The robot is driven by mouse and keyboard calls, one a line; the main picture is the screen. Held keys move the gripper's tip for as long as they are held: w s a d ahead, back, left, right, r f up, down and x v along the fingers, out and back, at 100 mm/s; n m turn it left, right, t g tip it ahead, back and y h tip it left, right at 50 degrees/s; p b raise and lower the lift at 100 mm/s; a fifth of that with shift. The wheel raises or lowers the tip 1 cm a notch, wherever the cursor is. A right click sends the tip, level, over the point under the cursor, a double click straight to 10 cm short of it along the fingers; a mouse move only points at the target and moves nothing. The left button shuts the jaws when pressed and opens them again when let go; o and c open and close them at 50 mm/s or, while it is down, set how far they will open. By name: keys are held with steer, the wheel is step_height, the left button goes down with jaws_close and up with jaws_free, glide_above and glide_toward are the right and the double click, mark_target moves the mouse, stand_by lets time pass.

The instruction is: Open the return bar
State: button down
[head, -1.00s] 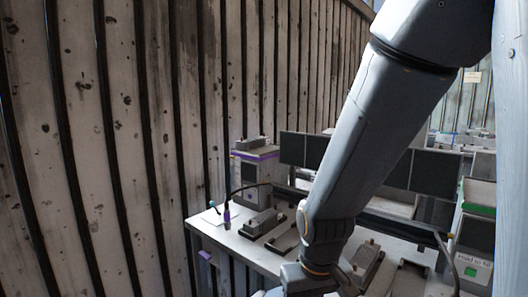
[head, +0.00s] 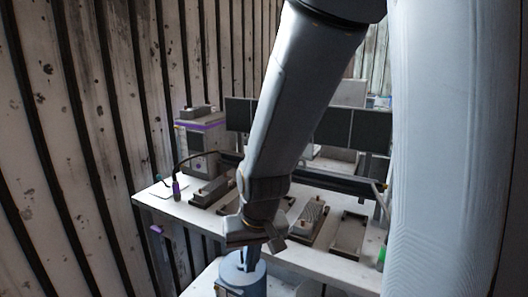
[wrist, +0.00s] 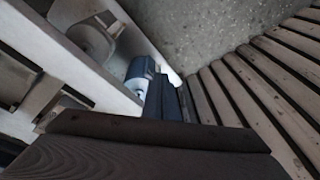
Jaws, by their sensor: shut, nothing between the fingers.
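I cannot make out a return bar for certain in either view. My gripper (head: 250,260) is low at the end of the arm, in front of the workbench. In the wrist view its dark fingers (wrist: 165,98) are together, with nothing seen between them. A blue-grey rounded housing (head: 238,276) is just under and behind the fingers in the head view. A grey-and-white rounded part (wrist: 140,72) is by the fingertips in the wrist view. I cannot tell whether they touch it. My arm hides part of the bench.
The white workbench (head: 158,198) holds several metal fixtures (head: 308,220), dark monitors (head: 335,128) and a grey machine with purple trim (head: 200,140). A plank wall (head: 70,120) closes the left side. Bare grey floor (wrist: 215,35) shows in the wrist view.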

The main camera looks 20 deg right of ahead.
steer(key=w+d+r+m+t+h+b, duration=0.15)
steer(key=w+m+t+b, duration=0.35)
steer(key=w, duration=0.6)
steer(key=w+d+r+m+t+h, duration=0.1)
steer(key=w+d+m+t+h, duration=0.15)
steer(key=w+m, duration=0.65)
steer(key=w+d+r+m+h+b, duration=0.4)
steer(key=d+r+m+h, duration=0.2)
steer(key=d+m+h, duration=0.6)
steer(key=w+d+y+p, duration=0.1)
steer(key=w+d+p, duration=0.2)
steer(key=w+d, duration=0.4)
steer(key=d+t, duration=0.1)
steer(key=d, duration=0.1)
steer(key=shift+w+d+r+m, duration=0.2)
steer(key=shift+w+d+m, duration=0.1)
steer(key=shift+w+m, duration=0.1)
